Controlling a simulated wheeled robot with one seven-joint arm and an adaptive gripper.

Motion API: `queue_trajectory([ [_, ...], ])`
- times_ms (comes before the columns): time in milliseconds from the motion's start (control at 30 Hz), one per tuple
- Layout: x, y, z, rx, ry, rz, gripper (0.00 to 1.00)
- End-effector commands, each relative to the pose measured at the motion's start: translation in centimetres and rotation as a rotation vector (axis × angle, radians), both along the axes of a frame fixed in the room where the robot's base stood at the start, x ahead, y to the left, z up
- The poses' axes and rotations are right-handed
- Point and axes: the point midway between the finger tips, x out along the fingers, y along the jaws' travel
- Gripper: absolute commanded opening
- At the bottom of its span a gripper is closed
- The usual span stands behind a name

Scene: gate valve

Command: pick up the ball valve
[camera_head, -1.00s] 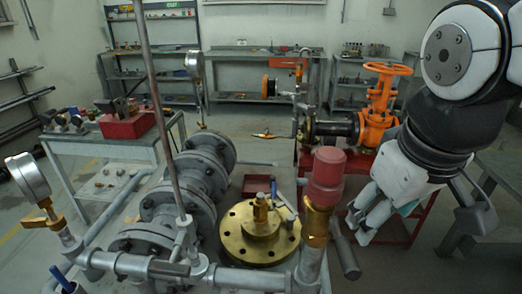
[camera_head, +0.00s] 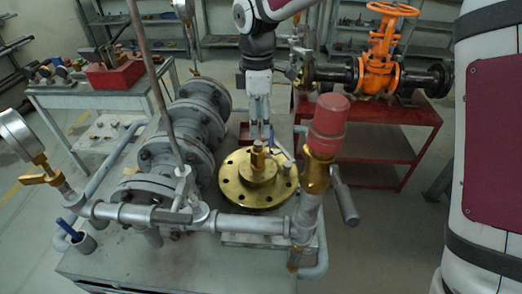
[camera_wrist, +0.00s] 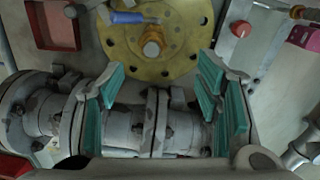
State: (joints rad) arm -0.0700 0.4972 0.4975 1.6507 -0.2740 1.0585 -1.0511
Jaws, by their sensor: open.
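My gripper (camera_head: 262,132) hangs fingers down just behind the brass hexagonal fitting on the round brass flange (camera_head: 238,193). In the wrist view my gripper (camera_wrist: 165,95) is open, its teal pads wide apart with nothing held. The grey flanged pipe shows between and beyond the fingers. A small blue-handled piece (camera_wrist: 128,17) lies on or over the flange near its middle fitting (camera_wrist: 152,42). I cannot tell for sure whether this piece is the ball valve. In the head view my fingers partly hide that area.
A red-capped vertical pipe (camera_head: 331,125) with a side lever stands right of the flange. A thin upright rod (camera_head: 148,80) and a gauge (camera_head: 15,130) stand at left. Grey flanged pipes (camera_head: 185,135) run left of the flange. An orange gate valve (camera_head: 381,60) sits on a red stand.

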Motion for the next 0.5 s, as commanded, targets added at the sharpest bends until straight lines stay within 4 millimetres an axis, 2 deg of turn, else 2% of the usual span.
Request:
queue_trajectory([
  [167, 0.3, 0.5, -1.4, 0.005, 0.01, 0.028, 0.59],
  [500, 0.3, 0.5, -7.4, 0.005, 0.01, 0.025, 0.59],
])
